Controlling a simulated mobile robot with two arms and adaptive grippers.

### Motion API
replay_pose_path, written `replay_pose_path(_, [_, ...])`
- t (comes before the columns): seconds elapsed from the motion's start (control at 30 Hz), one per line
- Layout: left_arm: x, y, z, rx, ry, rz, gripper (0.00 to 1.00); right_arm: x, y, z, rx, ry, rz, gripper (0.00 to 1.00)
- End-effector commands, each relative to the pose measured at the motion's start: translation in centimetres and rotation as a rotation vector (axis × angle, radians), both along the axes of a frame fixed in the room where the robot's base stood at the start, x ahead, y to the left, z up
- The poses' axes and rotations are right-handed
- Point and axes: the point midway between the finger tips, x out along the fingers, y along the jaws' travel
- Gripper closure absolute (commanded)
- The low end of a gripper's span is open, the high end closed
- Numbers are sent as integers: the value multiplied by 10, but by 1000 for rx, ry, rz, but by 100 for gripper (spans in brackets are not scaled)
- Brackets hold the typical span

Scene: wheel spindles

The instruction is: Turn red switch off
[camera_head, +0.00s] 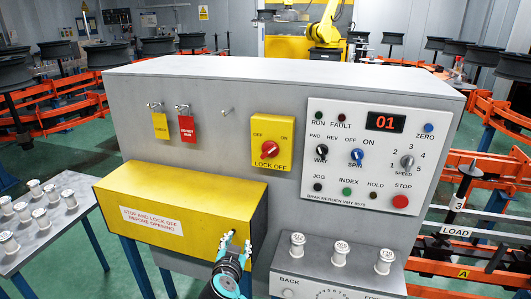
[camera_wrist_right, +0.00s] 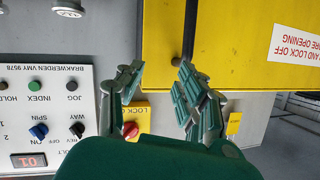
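I cannot clearly tell which way the knob points. My right gripper (camera_head: 230,242) is below and left of it, in front of the lower right part of the yellow box, with open, empty fingers pointing up. In the right wrist view the picture is upside down; the spread fingers (camera_wrist_right: 162,73) show in front, and the red knob (camera_wrist_right: 130,130) is partly hidden behind a finger. My left gripper is not in view.
The yellow box (camera_head: 150,195) juts out below the switch. A control panel (camera_head: 330,187) with knobs and buttons is to its right. Red and yellow tags (camera_head: 187,129) hang on hooks to its left. A lower ledge (camera_head: 330,270) with small white pegs juts out at the right.

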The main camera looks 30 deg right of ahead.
Motion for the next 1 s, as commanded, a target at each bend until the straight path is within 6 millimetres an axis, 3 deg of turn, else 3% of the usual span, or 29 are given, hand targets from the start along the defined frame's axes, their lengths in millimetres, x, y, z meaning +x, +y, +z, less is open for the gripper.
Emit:
replay_pose_path(0.03, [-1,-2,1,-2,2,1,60,4,-5,47,26,-125,-62,63])
replay_pose_path(0.1, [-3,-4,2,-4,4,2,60,2,-12,98,66,-279,-143,63])
replay_pose_path(0.2, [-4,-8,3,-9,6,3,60,-6,-20,152,118,-459,-227,63])
replay_pose_path(0.3, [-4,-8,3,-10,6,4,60,-15,-25,183,153,-571,-277,63])
replay_pose_path(0.4, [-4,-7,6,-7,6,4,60,-16,-30,196,166,-618,-296,63])
replay_pose_path(0.57, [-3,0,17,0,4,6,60,-3,-46,199,163,-619,-299,63])
replay_pose_path(1.0, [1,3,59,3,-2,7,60,58,-120,200,162,-615,-298,63])
